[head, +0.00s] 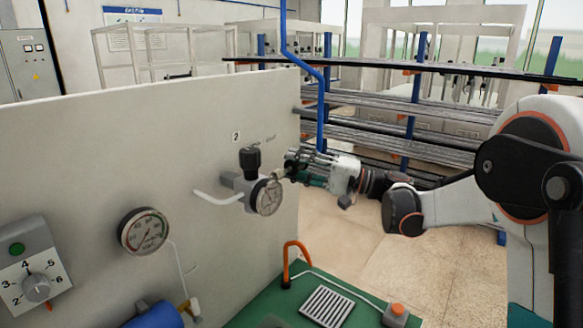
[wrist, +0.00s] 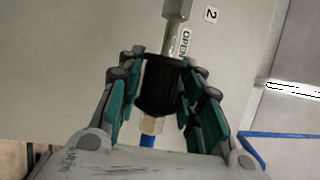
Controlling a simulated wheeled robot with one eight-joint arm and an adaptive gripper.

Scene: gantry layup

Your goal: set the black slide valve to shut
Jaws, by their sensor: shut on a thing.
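The black slide valve (wrist: 158,85) is a dark sleeve in the middle of the wrist view. A metal fitting runs into it from above, and a pale fitting with a blue tube comes out below. My gripper (wrist: 155,92) has its green-padded fingers on both sides of the sleeve, shut on it. The word OPEN (wrist: 184,43) shows beside the sleeve's upper end. In the head view my gripper (head: 300,166) is at the panel's right part, just right of a round gauge (head: 267,197). The valve is mostly hidden there by the fingers.
A black-knobbed regulator (head: 250,160) stands out from the pale panel (head: 120,130), close left of my gripper. Another gauge (head: 143,231) and a numbered dial (head: 36,288) are lower left. A green bench top (head: 270,305) with an orange hook (head: 290,262) lies below. Racks stand behind.

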